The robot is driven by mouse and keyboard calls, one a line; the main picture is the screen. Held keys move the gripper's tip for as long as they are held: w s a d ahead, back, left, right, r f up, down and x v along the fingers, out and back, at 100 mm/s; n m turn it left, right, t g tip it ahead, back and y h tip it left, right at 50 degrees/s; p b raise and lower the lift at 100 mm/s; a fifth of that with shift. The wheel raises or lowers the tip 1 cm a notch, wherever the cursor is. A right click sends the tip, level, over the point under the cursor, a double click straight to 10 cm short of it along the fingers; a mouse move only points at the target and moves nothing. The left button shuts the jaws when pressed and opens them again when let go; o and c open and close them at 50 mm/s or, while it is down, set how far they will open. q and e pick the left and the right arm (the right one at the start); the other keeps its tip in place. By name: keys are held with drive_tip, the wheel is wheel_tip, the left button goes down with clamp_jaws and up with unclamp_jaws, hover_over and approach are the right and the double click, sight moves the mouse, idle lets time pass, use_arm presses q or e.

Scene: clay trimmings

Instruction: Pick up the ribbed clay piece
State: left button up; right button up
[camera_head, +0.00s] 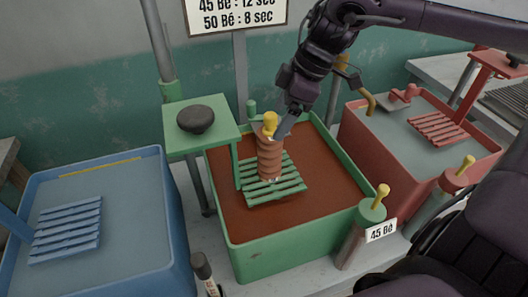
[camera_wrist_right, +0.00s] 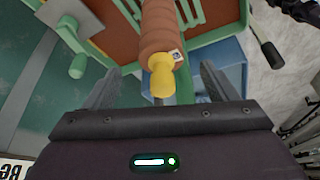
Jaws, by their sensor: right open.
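The ribbed clay piece (camera_head: 269,158) is a reddish-brown ringed column with a yellow knob (camera_head: 270,122) on top. It stands upright on a green slatted rack (camera_head: 262,192) in the green tub of brown liquid. In the right wrist view the clay piece (camera_wrist_right: 160,30) runs up from the yellow knob (camera_wrist_right: 162,82), with a small white tag on its side. My right gripper (camera_head: 277,126) is at the knob end. Its open fingers (camera_wrist_right: 159,72) lie either side of the knob, with gaps showing. Contact is not visible. My left gripper is out of view.
The green tub (camera_head: 290,255) has a green post and platform with a dark knob (camera_head: 196,119) at its left. A blue tub (camera_head: 115,262) stands left, a red tub (camera_head: 385,150) right. A yellow-topped post (camera_head: 372,212) stands at the green tub's front right corner.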

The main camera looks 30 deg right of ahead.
sight(270, 133)
drive_tip(key=x, duration=0.1)
drive_tip(key=p+x, duration=0.1)
drive_tip(key=shift+s+a+f, duration=0.15)
drive_tip(key=shift+a+f, duration=0.05)
drive_tip(key=shift+f, duration=0.1)
drive_tip(key=shift+w+x, duration=0.2)
drive_tip(key=shift+x, duration=1)
drive_tip(key=shift+w+a+f, duration=0.1)
drive_tip(key=shift+a+f, duration=0.1)
drive_tip(key=shift+f, duration=0.25)
drive_tip(key=c, duration=0.8)
clamp_jaws()
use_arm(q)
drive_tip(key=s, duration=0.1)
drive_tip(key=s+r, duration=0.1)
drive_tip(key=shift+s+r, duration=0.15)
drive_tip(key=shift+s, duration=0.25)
use_arm(e)
drive_tip(key=shift+r, duration=0.1)
